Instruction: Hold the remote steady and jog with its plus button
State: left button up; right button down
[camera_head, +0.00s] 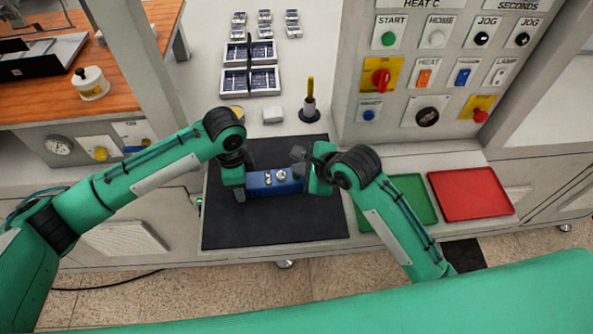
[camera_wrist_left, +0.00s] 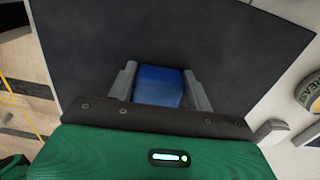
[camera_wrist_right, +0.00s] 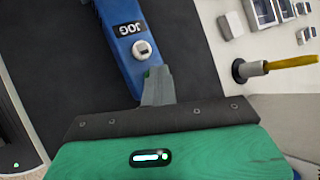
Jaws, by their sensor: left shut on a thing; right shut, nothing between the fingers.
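The blue remote (camera_head: 272,185) is held above the dark mat (camera_head: 270,228), with pale buttons on its top. My left gripper (camera_head: 246,183) is shut on its left end; the left wrist view shows a finger on each side of the blue body (camera_wrist_left: 157,87). My right gripper (camera_head: 302,172) is shut and empty at the remote's right end. In the right wrist view the closed fingertips (camera_wrist_right: 155,72) overlap the remote (camera_wrist_right: 118,18) beside a small green spot. A JOG label and a pale button (camera_wrist_right: 141,48) lie just beyond. Whether the fingertips touch a button I cannot tell.
A stand with a yellow-handled tool (camera_head: 309,100) and a small white block (camera_head: 272,115) stand behind the mat. A green tray (camera_head: 412,196) and red tray (camera_head: 470,194) lie to the right, below the control panel (camera_head: 440,80). The mat's front is clear.

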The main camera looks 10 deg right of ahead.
jog(key=shift+r, duration=0.85)
jog(key=shift+r, duration=2.55)
dwell(0.4)
notch_tip(320, 180, up, 4)
jog(key=shift+f, duration=0.1)
dwell(0.3)
send_over(300, 177)
jog(key=shift+f, duration=4.45)
